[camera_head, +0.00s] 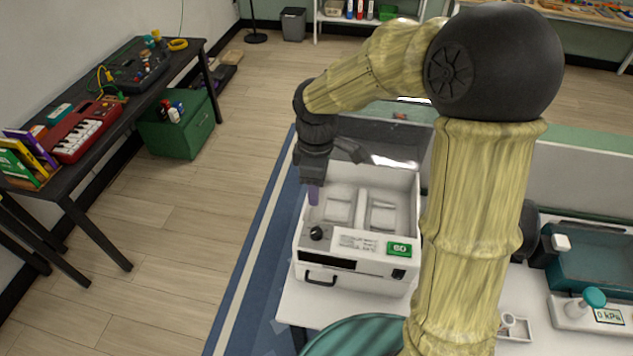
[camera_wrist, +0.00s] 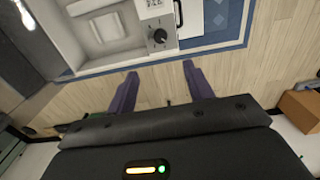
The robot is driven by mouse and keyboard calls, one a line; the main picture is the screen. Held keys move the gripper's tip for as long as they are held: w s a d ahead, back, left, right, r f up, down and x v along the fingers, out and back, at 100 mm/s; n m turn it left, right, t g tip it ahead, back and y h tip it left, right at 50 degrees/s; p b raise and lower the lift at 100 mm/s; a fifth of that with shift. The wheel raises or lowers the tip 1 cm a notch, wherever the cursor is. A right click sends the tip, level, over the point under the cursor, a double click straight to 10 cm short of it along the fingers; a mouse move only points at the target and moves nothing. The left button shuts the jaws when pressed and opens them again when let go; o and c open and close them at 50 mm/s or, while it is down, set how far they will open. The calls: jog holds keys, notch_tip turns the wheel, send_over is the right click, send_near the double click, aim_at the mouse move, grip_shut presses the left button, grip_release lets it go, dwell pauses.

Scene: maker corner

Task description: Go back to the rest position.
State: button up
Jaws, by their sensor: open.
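My gripper (camera_head: 322,190) is above the left edge of a white box-shaped machine (camera_head: 350,280) in the head view. In the wrist view my gripper (camera_wrist: 160,85) shows two purple fingers spread apart with nothing between them. The floor shows between the fingers. The white machine (camera_wrist: 135,50) is beyond the fingertips, with its black knob (camera_wrist: 158,38) near them. My arm covers part of the table in the head view.
The machine has a raised lid behind it and stands on a white table (camera_head: 325,309). A teal tray (camera_head: 590,265) and a gauge device (camera_head: 590,312) are at the right. A black bench (camera_head: 80,185) with a red keyboard (camera_head: 85,130) stands left. Floor between is clear.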

dwell(0.3)
jog(key=s+d+f+m+t, duration=0.2)
jog(key=s+d+m, duration=0.8)
jog(key=m, duration=0.5)
jog(key=shift+s+d+t, duration=0.25)
jog(key=shift+d+t, duration=0.05)
jog(key=shift+d, duration=0.7)
